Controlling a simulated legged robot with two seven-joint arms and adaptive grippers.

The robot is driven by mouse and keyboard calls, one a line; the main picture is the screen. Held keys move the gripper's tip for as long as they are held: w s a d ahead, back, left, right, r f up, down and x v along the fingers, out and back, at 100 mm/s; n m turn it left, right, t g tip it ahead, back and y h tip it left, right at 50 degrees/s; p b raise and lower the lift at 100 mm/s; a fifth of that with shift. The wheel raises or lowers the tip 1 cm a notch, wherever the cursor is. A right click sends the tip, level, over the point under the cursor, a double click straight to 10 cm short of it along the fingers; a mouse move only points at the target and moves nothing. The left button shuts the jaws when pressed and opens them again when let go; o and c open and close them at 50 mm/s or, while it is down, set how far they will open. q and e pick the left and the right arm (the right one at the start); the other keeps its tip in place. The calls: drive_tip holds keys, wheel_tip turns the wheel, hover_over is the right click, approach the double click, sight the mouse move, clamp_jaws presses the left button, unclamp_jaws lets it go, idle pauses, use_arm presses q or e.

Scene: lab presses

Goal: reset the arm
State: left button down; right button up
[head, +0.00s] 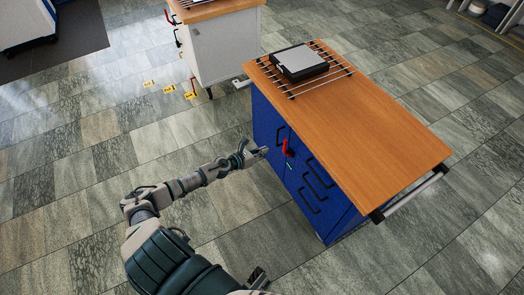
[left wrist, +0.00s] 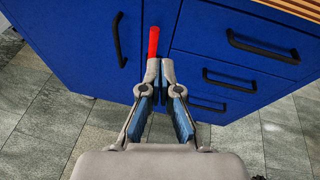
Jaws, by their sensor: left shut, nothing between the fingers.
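My left arm reaches in from the lower left of the head view. Its gripper (head: 256,153) is near the front of a blue cabinet (head: 268,122) with a wooden top. In the left wrist view the gripper (left wrist: 160,88) has its fingers together and nothing between them. A red handle (head: 285,147) stands on the cabinet front, just right of the gripper in the head view. In the left wrist view the red handle (left wrist: 153,42) shows just beyond the fingertips; I cannot tell whether they touch it. My right gripper does not show clearly in either view.
The cabinet front has black door and drawer handles (left wrist: 230,80). A grey and black device (head: 299,62) sits on a metal rack on top. A rail (head: 415,193) juts from the cabinet's near right end. A white cabinet (head: 225,48) stands behind. Tiled floor (head: 70,170) is open at left.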

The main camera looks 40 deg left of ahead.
use_arm(q)
drive_tip(key=shift+a, duration=0.15)
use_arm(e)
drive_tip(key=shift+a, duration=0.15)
use_arm(q)
drive_tip(key=s+d+f+n+g+y+p, duration=0.1)
drive_tip(key=s+d+f+n+g+y, duration=0.15)
drive_tip(key=s+f+n, duration=0.75)
drive_tip(key=s+d+f+n+g+y+p, duration=0.25)
drive_tip(key=s+f+n, duration=0.35)
drive_tip(key=f+n, duration=0.45)
drive_tip(key=s+d+f+n+g+h, duration=0.1)
drive_tip(key=s+d+f+n+g, duration=0.2)
drive_tip(key=s+d+n, duration=0.4)
drive_tip(key=s+d+f+n+g, duration=0.4)
drive_tip(key=s+d+n, duration=0.3)
drive_tip(key=s, duration=0.8)
drive_tip(key=shift+s+d+f+n+h+p, duration=0.2)
drive_tip(key=shift+d+f+n+h+p, duration=0.15)
drive_tip(key=shift+f+n, duration=0.25)
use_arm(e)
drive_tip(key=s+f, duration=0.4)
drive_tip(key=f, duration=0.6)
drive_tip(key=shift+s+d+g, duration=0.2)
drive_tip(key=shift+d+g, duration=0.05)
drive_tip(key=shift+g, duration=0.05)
